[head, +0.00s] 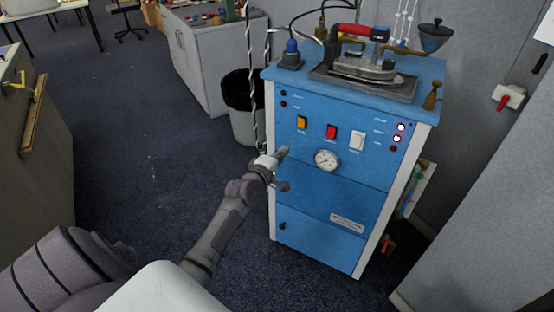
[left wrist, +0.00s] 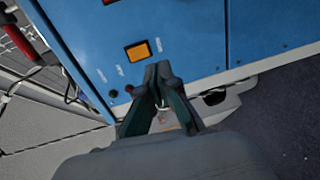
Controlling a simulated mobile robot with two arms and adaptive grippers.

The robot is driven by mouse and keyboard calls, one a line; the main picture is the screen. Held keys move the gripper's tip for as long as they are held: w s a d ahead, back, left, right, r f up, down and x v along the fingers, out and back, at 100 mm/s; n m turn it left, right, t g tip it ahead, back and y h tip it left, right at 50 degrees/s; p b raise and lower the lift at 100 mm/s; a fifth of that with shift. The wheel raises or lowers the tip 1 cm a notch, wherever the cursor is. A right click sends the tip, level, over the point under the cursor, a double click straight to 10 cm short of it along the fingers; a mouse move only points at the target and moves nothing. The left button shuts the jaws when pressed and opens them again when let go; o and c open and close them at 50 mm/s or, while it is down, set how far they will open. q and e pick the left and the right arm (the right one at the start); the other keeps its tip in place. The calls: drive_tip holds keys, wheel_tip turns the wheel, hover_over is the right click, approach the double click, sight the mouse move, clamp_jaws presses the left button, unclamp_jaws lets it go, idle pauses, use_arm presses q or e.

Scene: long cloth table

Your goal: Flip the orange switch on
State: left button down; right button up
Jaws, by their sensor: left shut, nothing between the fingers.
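The orange switch (head: 302,122) is the leftmost of a row on the front panel of a blue machine (head: 318,190). In the left wrist view the orange switch (left wrist: 137,51) sits just beyond my left fingertips and slightly to their left. My left gripper (head: 284,152) is in front of the panel, below and left of the orange switch; its fingers are shut and empty. It also shows in the left wrist view (left wrist: 158,72). I cannot tell whether the fingertips touch the panel. My right gripper is not in view.
A red switch (head: 331,132), a white switch (head: 357,140) and a gauge (head: 327,160) are on the same panel. An iron (head: 364,67) stands on top of the machine. A bin (head: 243,110) stands behind left. Open carpet lies to the left.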

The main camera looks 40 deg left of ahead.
use_arm(q)
drive_tip(key=shift+s+d+f, duration=0.1)
drive_tip(key=shift+s+d, duration=0.05)
drive_tip(key=shift+s, duration=1.4)
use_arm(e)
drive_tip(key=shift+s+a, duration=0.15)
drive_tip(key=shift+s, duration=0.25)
